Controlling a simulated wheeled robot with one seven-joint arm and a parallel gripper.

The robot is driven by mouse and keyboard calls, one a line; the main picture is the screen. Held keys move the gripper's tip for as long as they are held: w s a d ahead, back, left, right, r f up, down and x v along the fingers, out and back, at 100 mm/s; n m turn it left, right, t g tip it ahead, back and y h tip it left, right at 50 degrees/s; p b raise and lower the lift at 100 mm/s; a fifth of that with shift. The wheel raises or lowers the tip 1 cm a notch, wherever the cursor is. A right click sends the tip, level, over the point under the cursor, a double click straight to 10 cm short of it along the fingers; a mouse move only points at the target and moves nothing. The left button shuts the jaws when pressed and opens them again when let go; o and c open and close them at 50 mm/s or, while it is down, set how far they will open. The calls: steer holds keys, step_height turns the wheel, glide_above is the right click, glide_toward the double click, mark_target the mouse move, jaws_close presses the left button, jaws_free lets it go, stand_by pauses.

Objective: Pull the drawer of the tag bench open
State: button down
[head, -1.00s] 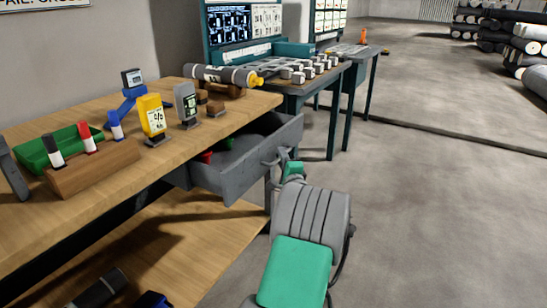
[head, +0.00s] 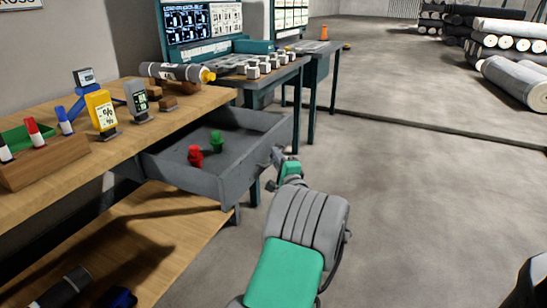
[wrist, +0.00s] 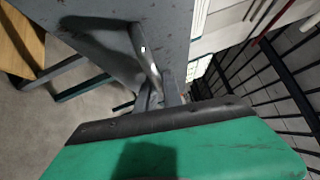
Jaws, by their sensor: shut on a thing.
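The grey drawer (head: 215,183) of the wooden tag bench (head: 192,112) stands well out from under the bench top in the head view. A red piece (head: 195,156) and a green piece (head: 216,141) stand inside it. My gripper (head: 276,155) is at the front of the drawer, at its handle. In the wrist view, my gripper's fingers (wrist: 160,95) are shut on the grey handle (wrist: 146,52) of the drawer front (wrist: 95,30). The exact grip on the handle is partly hidden.
A teal table (head: 285,75) stands behind. Rolls (head: 515,80) are stacked far right. The floor right of the drawer is clear.

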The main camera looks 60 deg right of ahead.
steer(key=shift+a+f, duration=0.1)
steer(key=shift+f, duration=0.05)
steer(key=c, duration=1.8)
jaws_free()
steer(key=shift+o, duration=0.2)
steer(key=shift+s, duration=0.1)
steer(key=r+p+v, duration=0.1)
steer(key=v, duration=0.6)
steer(key=shift+s+a+f, duration=0.2)
steer(key=shift+f, duration=0.35)
